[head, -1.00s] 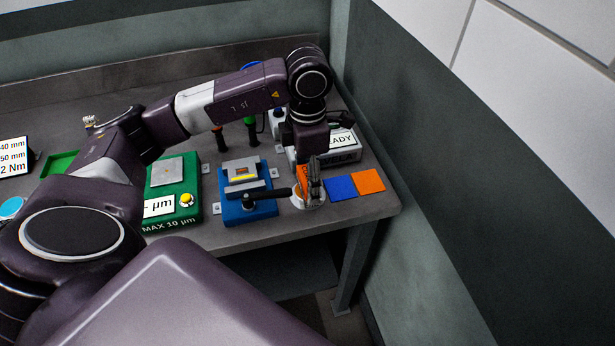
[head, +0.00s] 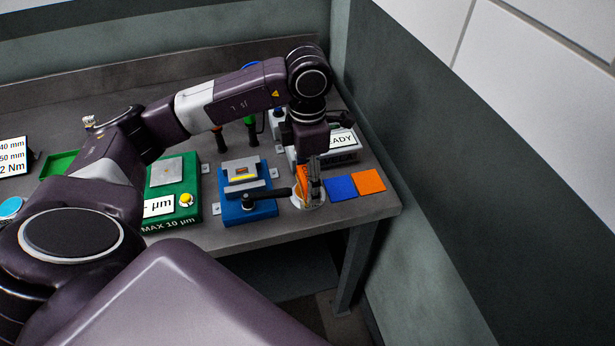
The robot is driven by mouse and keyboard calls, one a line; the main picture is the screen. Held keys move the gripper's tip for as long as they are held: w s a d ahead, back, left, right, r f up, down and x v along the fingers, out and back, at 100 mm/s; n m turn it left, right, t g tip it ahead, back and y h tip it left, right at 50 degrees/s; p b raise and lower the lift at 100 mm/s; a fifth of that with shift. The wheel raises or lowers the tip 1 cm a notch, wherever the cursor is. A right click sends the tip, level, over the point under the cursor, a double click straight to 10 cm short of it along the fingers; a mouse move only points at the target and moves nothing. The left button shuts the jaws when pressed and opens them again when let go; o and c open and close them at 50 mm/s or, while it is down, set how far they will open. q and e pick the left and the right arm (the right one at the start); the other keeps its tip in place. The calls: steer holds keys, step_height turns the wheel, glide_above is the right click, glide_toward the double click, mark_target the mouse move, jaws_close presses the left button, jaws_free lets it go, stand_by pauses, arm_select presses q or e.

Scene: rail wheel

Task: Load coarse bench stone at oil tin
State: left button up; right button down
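My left gripper (head: 311,182) points down at the right end of the bench, above a small round white tin (head: 319,203). An orange block (head: 301,177), which looks like the coarse bench stone, is at its fingers, and the gripper seems shut on it. The block's lower end reaches the tin's opening; whether it touches the inside is hidden by the fingers and the rim. Some orange also shows low down at the tin. My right gripper is not in view.
A blue pad (head: 341,188) and an orange pad (head: 369,181) lie right of the tin, near the bench corner. A blue fixture (head: 246,209) with a dark lever stands close on the left. A green gauge block (head: 182,211) is farther left. A grey box (head: 345,157) stands behind.

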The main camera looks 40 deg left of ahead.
arm_select(q)
steer(key=shift+r+p, duration=0.7)
steer(key=shift+r, duration=0.25)
steer(key=shift+r+p, duration=1.4)
steer(key=shift+r, duration=1.15)
steer(key=shift+d, duration=0.1)
